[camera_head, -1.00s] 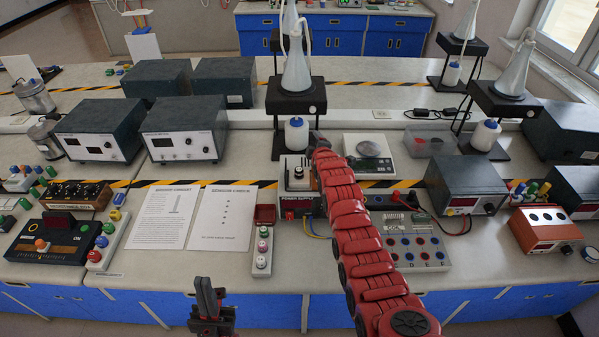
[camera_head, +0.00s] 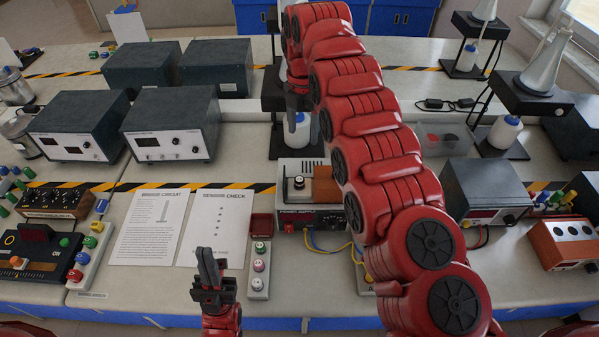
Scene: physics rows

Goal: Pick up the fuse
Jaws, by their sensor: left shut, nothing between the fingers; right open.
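I cannot clearly make out a fuse. The power supply (camera_head: 297,219) stands on the bench in the middle, with a black-and-white knob-like part (camera_head: 299,183) and a brown block (camera_head: 325,188) on top. My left gripper (camera_head: 208,268) is shut and empty at the front edge, pointing up in front of the papers.
Two printed sheets (camera_head: 150,228) lie left of the power supply. A strip with coloured buttons (camera_head: 260,270) and a small red box (camera_head: 261,225) lie beside it. Dark instrument boxes (camera_head: 172,125) stand behind left; a grey box (camera_head: 485,190) and an orange unit (camera_head: 562,245) stand right.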

